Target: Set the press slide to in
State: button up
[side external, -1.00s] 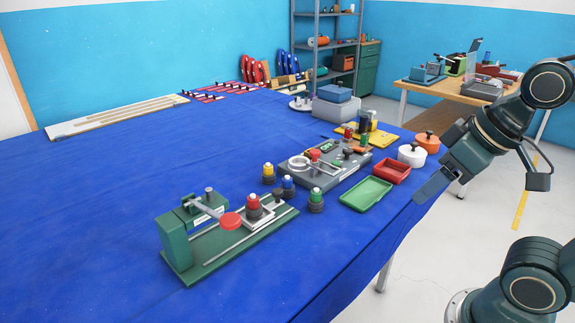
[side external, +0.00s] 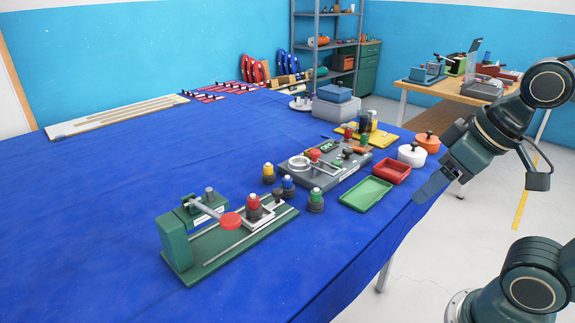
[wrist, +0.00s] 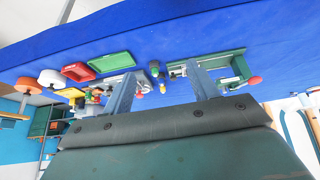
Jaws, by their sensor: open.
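The green press (side external: 228,245) stands at the front of the blue table, with a red-ended lever (side external: 230,220) over its base. Its slide (side external: 268,214) is a light metal plate on two rails, toward the right end of the base, apart from the tall green post. A red-capped piece (side external: 253,206) sits on the slide, and a dark knob (side external: 278,195) is at its far side. In the wrist view the press (wrist: 228,66) is partly hidden behind a finger. My gripper (wrist: 162,68) is open and empty. In the side view my gripper (side external: 432,187) is off the table's right edge, well away from the press.
Yellow- (side external: 268,173), blue- (side external: 288,187) and green-capped pieces (side external: 316,200) stand close behind and right of the press. A grey fixture (side external: 325,170), green tray (side external: 366,194), red tray (side external: 391,171) and white pot (side external: 411,155) lie farther back. The table's left is mostly clear.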

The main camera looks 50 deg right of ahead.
jog(key=shift+c, duration=1.2)
jog(key=w+r+n+g, duration=0.1)
jog(key=w+r+n, duration=0.15)
jog(key=w, duration=0.65)
jog(key=w+r+n+g, duration=0.2)
jog(key=w+r, duration=0.1)
jog(key=w, duration=0.5)
jog(key=w+f+n+g, duration=0.1)
jog(key=w+f, duration=0.2)
jog(key=w, duration=0.3)
jog(key=w+f+n, duration=0.2)
jog(key=w+f, duration=0.1)
jog(key=w, duration=0.3)
jog(key=w+a+f+n+g, duration=0.1)
jog(key=w+f, duration=0.2)
jog(key=w, duration=0.3)
jog(key=shift+w+g, duration=0.3)
jog(key=shift+f+n, duration=0.25)
